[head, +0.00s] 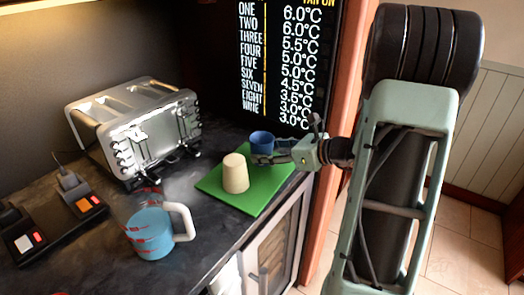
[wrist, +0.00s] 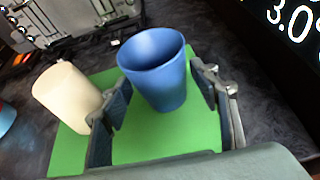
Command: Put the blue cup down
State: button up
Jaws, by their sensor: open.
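The blue cup (head: 262,142) is upright at the far part of the green mat (head: 255,199). In the wrist view the blue cup (wrist: 158,72) is between the two fingers of my gripper (wrist: 164,100), over or on the green mat (wrist: 165,136). The fingers are open, one on each side of it, with a gap showing at least on the right. In the head view my gripper (head: 268,155) reaches in from the right at the cup. Whether the cup's base touches the mat is hard to tell.
A cream cup (head: 235,173), upside down, stands on the mat left of the blue cup. A silver toaster (head: 145,130) is behind to the left. A blue measuring jug (head: 150,232) and a black device (head: 50,228) are on the dark counter. A display board (head: 285,60) rises behind.

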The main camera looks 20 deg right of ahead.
jog(key=v, duration=1)
jog(key=shift+w, duration=0.1)
jog(key=shift+a, duration=0.1)
